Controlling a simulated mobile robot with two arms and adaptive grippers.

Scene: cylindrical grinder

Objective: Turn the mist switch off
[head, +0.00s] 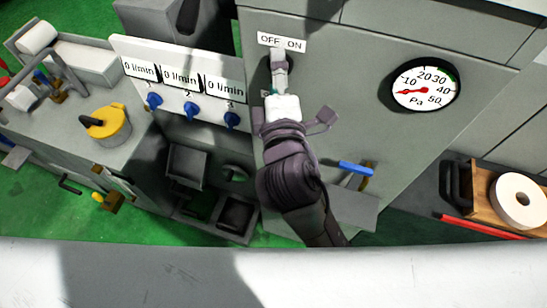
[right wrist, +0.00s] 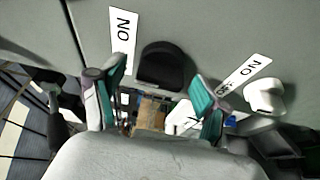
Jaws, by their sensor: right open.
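My right gripper (head: 279,62) reaches up to the grey machine panel, just under the white OFF/ON label (head: 282,42). It is open. In the right wrist view a black rounded knob (right wrist: 162,64) lies between and beyond its two green-padded fingers, with a visible gap on each side. A label (right wrist: 123,40) is beside that knob. A white knob (right wrist: 265,96) with another label (right wrist: 243,74) is to the right, outside the fingers. Neither picture shows which knob is the mist switch. In the head view my gripper hides the knobs. My left gripper is not in view.
A round pressure dial (head: 424,88) is right of the gripper on the panel. A blue-handled lever (head: 356,168) is lower right. A flow panel with several blue knobs (head: 190,108) stands left.

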